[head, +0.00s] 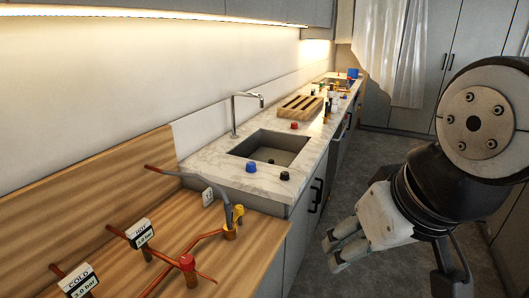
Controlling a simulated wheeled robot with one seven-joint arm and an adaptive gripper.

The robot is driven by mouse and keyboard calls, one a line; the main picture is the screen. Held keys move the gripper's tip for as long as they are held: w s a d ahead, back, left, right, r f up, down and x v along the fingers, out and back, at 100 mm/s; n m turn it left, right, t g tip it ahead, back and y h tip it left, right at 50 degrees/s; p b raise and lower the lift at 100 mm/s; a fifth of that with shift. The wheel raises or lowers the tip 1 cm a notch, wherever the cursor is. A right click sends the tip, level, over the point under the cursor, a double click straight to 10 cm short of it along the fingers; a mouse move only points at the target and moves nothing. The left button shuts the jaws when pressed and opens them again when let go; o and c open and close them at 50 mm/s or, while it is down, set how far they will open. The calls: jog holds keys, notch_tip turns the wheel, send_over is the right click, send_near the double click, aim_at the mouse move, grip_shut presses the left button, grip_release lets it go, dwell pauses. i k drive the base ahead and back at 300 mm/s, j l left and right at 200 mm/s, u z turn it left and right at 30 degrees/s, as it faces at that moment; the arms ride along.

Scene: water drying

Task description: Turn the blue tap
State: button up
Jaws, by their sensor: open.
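A small blue knob-like piece (251,168), which looks like the blue tap, stands on the marble counter at the near edge of the sink. Its exact shape is too small to tell. My gripper (330,254) hangs over the floor at the right of the counter, its fingers pointing left. It is open and empty, well apart from the blue piece and from the counter front.
A sink (271,148) with a tall faucet (236,114), a black knob (284,176) and a red knob (294,125) are nearby. Copper pipes with a red tap (187,262) and yellow fittings (238,214) rise from the wooden bench (262,226). The floor (372,150) is clear.

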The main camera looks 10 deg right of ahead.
aim_at(250, 166)
jog(key=z, duration=0.45)
jog(key=u, duration=1.65)
jog(key=z, duration=1.65)
jog(key=i+l+u, duration=0.15)
jog(key=i+l, duration=0.15)
jog(key=i, duration=0.15)
